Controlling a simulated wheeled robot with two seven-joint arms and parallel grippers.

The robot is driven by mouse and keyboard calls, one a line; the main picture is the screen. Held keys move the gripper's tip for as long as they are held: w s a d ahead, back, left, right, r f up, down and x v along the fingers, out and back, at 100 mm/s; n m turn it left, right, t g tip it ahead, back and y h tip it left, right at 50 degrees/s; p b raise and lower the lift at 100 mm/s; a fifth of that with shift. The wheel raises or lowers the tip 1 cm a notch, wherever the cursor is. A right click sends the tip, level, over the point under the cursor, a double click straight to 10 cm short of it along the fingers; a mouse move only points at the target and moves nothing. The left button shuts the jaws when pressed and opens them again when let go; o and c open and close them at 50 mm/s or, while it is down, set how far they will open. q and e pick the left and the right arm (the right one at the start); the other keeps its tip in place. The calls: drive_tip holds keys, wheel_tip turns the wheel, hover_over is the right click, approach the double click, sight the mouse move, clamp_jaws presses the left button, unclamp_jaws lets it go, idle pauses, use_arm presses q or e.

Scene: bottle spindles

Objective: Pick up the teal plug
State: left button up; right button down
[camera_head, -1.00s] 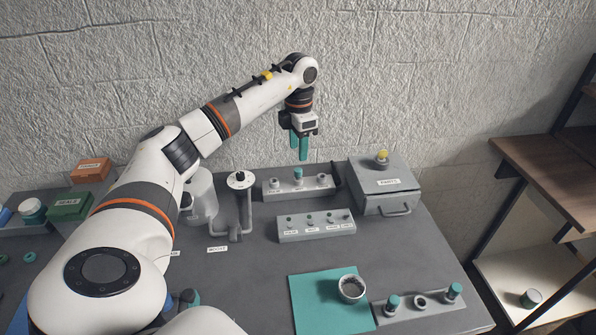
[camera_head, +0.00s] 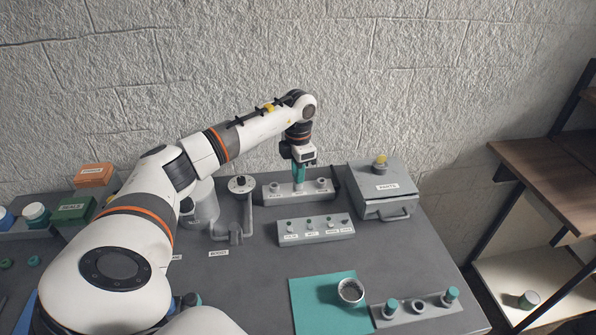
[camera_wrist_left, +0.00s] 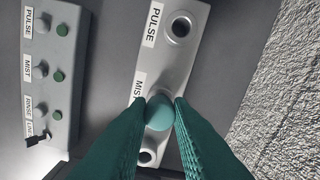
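The teal plug (camera_wrist_left: 160,113) stands in the middle part of the grey back rack (camera_wrist_left: 184,60), by a partly hidden MIST label in the left wrist view. My left gripper (camera_head: 299,178) is down over the rack from above. Its two green fingers (camera_wrist_left: 160,108) flank the plug, one on each side, with their tips at the plug's level. I cannot tell whether they press on it. In the head view the fingers largely hide the plug. My right gripper is not in view.
A labelled button panel (camera_head: 316,229) lies in front of the rack. A grey box (camera_head: 384,190) with a yellow knob stands to the right. Nearer are a teal mat (camera_head: 312,300), a cup (camera_head: 350,291) and a front rack (camera_head: 432,305) with teal-topped plugs. The wall is close behind.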

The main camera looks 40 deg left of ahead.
use_arm(q)
clamp_jaws()
